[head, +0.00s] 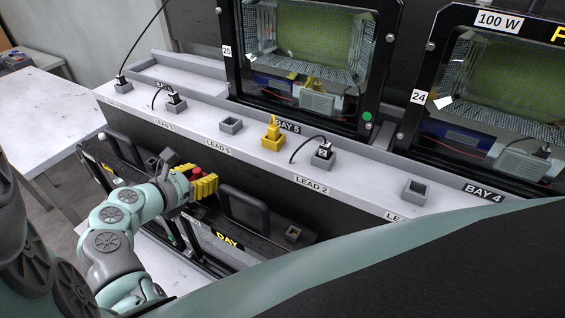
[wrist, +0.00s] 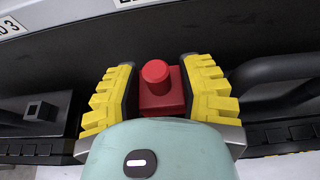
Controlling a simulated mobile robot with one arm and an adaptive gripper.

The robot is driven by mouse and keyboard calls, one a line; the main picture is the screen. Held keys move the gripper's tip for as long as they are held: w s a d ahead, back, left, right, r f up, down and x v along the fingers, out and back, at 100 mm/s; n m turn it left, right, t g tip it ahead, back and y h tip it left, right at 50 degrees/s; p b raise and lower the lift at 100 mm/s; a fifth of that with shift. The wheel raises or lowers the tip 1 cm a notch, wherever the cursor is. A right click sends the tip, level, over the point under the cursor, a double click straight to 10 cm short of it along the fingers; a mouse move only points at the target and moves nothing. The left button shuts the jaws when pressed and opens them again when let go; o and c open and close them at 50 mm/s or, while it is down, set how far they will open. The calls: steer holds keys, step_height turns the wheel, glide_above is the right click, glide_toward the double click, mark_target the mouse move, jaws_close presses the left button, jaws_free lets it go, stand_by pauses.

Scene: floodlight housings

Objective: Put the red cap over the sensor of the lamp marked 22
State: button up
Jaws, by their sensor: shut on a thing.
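My gripper (head: 202,182) is shut on the red cap (head: 197,171), above the lower row of lamps in front of the ledge. In the wrist view the cap (wrist: 155,76) is a square red block with a round knob on top, between the yellow-padded fingers of my gripper (wrist: 160,85). A lower lamp (head: 228,241) has a "DAY" label and a black handle. A small square fitting (head: 293,234) sits on its top at the right. Another small square fitting (wrist: 40,111) shows at left in the wrist view. I cannot read 22 on any lamp.
Upper lamps marked 25 (head: 227,51) and 24 (head: 418,97) stand behind the grey ledge (head: 350,195). The ledge carries sockets, plugs with black leads and a yellow plug (head: 273,138). Black handles (head: 245,212) rise near my gripper. A white table (head: 45,110) stands left.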

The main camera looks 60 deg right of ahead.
steer(key=shift+f, duration=0.4)
steer(key=shift+f, duration=0.15)
steer(key=o, duration=1.1)
steer(key=shift+r, duration=0.3)
steer(key=shift+r+b+v, duration=0.15)
steer(key=shift+b+v, duration=0.1)
steer(key=shift+v, duration=2.85)
steer(key=shift+r+b+v, duration=0.1)
steer(key=shift+b+v, duration=0.1)
steer(key=shift+v, duration=2.85)
steer(key=shift+w+d, duration=0.1)
steer(key=shift+w, duration=0.05)
